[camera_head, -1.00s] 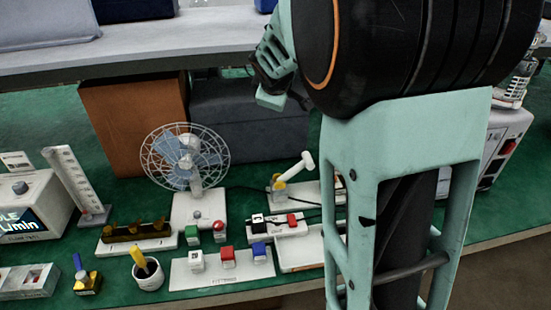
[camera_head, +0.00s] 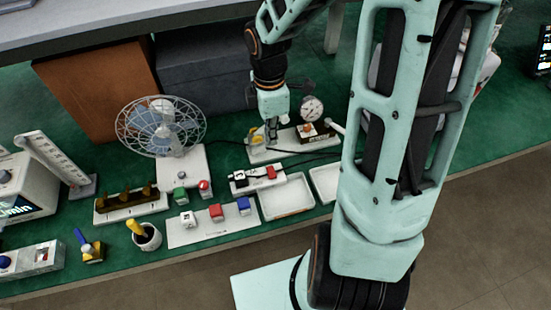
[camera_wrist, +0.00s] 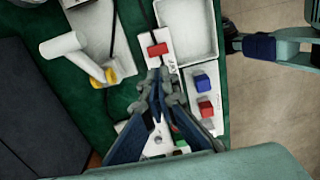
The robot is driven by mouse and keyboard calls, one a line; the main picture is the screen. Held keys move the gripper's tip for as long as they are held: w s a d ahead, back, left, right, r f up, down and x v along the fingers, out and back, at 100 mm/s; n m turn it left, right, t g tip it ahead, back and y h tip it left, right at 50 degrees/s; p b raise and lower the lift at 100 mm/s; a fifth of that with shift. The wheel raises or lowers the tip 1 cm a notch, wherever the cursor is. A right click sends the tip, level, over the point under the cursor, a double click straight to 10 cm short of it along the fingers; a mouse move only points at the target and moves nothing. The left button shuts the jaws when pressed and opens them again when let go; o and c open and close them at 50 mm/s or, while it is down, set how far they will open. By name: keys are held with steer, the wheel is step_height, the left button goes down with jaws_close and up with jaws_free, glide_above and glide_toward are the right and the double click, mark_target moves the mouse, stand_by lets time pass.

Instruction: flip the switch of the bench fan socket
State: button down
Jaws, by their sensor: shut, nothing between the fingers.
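The socket strip (camera_head: 258,180) is a white block on the green bench, right of the fan, with a black part at its left end and a red switch (camera_head: 271,172) at its right. In the wrist view the red switch (camera_wrist: 157,50) lies just beyond my fingertips. The bench fan (camera_head: 161,126) has a wire cage and a white base. My gripper (camera_head: 271,138) points down, empty and shut, above and behind the strip. In the wrist view my gripper (camera_wrist: 161,78) covers part of the strip, including the black part. I cannot tell whether the tips touch it.
A white plate (camera_head: 214,226) with white, red and blue cubes lies in front of the strip. A white tray (camera_head: 287,207) sits right of it. A gauge (camera_head: 312,108) stands behind. In the wrist view a white-handled lever with a yellow joint (camera_wrist: 98,74) is at left.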

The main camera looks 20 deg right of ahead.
steer(key=shift+s+f, duration=0.1)
steer(key=shift+s, duration=0.05)
steer(key=b, duration=0.1)
glide_toward(273, 175)
steer(key=f, duration=0.7)
steer(key=shift+w, duration=0.2)
steer(key=shift+b, duration=0.3)
steer(key=shift+s+f, duration=0.25)
steer(key=shift+f, duration=0.05)
